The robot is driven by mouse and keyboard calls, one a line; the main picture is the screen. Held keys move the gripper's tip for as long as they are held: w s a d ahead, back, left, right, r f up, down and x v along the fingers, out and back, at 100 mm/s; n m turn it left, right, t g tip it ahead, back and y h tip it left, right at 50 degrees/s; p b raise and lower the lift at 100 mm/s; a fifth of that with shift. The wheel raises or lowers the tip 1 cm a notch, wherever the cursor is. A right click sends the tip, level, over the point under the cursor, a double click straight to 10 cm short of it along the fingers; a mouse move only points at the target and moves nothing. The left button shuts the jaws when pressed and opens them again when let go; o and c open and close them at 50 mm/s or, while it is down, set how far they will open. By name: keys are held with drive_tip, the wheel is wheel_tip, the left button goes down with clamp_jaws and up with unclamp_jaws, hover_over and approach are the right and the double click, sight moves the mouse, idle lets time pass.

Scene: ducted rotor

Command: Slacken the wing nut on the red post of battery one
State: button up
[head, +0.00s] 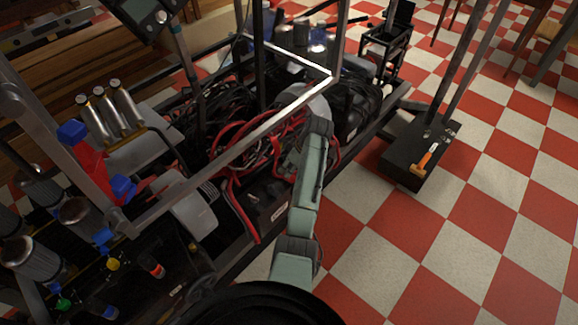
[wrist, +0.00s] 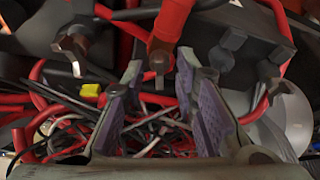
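In the wrist view a thick red cable or sleeve (wrist: 174,18) comes down from the top edge to a brownish metal fitting (wrist: 160,55), which may be the wing nut on a red post. My gripper (wrist: 158,66) is open, its two purple-padded fingers pointing at this fitting. The fitting shows between the fingertips; I cannot tell whether they touch it. A grey winged piece (wrist: 73,46) is to the left and a dark one (wrist: 226,48) to the right. No battery number is readable. In the head view my gripper is hidden beyond my forearm.
Loose red, black and white cables (wrist: 150,130) lie below the fingers. In the head view a metal frame bar (head: 250,137) crosses near my arm. The floor (head: 480,230) there is clear.

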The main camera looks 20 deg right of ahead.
drive_tip(key=shift+r, duration=0.1)
drive_tip(key=v, duration=1.2)
drive_tip(key=shift+s, duration=0.1)
idle(0.9)
